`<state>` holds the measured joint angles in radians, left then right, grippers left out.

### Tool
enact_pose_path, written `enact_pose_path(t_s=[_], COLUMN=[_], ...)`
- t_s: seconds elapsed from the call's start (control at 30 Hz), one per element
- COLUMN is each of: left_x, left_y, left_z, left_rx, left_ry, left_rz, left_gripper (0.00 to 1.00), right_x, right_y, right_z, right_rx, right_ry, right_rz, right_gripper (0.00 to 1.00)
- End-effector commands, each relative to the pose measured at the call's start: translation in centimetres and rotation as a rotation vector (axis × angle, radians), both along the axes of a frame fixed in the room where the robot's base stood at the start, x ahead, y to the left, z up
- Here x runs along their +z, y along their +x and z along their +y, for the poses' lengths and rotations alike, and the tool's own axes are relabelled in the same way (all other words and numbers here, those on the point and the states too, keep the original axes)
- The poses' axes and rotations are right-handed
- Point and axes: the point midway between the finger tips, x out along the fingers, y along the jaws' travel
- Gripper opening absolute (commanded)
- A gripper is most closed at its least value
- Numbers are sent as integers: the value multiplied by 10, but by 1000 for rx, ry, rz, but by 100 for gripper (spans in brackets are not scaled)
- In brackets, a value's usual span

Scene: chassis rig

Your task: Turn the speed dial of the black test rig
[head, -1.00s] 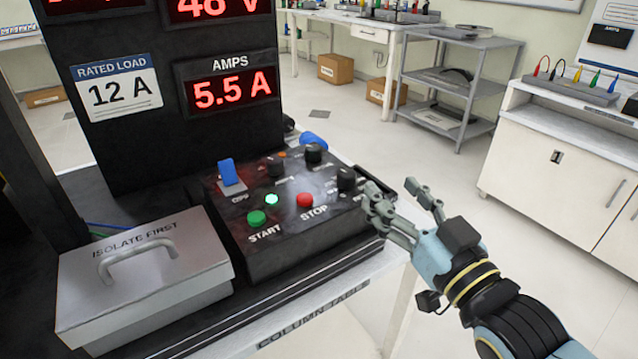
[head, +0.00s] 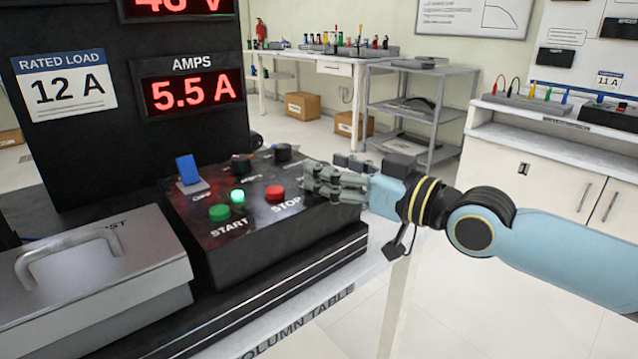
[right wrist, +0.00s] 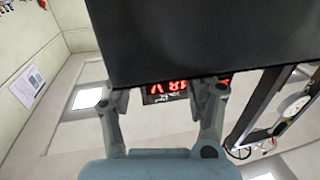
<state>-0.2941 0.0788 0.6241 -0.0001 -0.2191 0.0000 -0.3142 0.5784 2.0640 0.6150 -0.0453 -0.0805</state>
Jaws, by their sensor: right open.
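The black test rig's control box (head: 250,245) has a sloped panel with a green START button (head: 219,212), a red STOP button (head: 275,192), a lit green lamp (head: 237,196) and a blue switch (head: 188,169). Two black knobs show at its back, one near the middle (head: 241,165) and one farther right (head: 282,153). Their labels are too small to read, so I cannot tell which is the speed dial. My right gripper (head: 312,180) is open at the panel's right edge, right of STOP. In the right wrist view its fingers (right wrist: 164,95) stand apart below a dark surface.
A grey metal box with a handle (head: 90,285) stands left of the control box. The rig's upright panel with red readouts (head: 195,92) rises behind. The white table edge (head: 330,305) runs in front. Open floor and a grey shelf (head: 408,125) lie beyond.

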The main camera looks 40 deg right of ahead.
Motion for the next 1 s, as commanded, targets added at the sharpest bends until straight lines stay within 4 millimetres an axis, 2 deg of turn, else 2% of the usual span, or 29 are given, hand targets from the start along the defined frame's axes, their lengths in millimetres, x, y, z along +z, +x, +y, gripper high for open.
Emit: enact_pose_path(t_s=[0.03, 0.2, 0.5, 0.93, 1.0], left_x=[-9, -16, -15, -15, -15], left_y=[-6, -15, -14, -12, -12], left_z=[0, 0, 1, 1, 1], left_rx=[0, 1, 1, -1, -1], left_ry=[0, 1, 1, 2, 2], left_rz=[9, 23, 23, 19, 19], left_gripper=[0, 0, 0, 0, 0], right_x=[-4, -2, 1, 0, 0], right_y=[8, 22, 25, 24, 24], right_z=[2, 6, 7, 6, 6], right_rx=[-2, -1, 0, -1, -1], right_ry=[3, 2, 0, -1, -1], right_rz=[-2, 0, 0, 0, 0], right_gripper=[55, 55, 55, 0, 0])
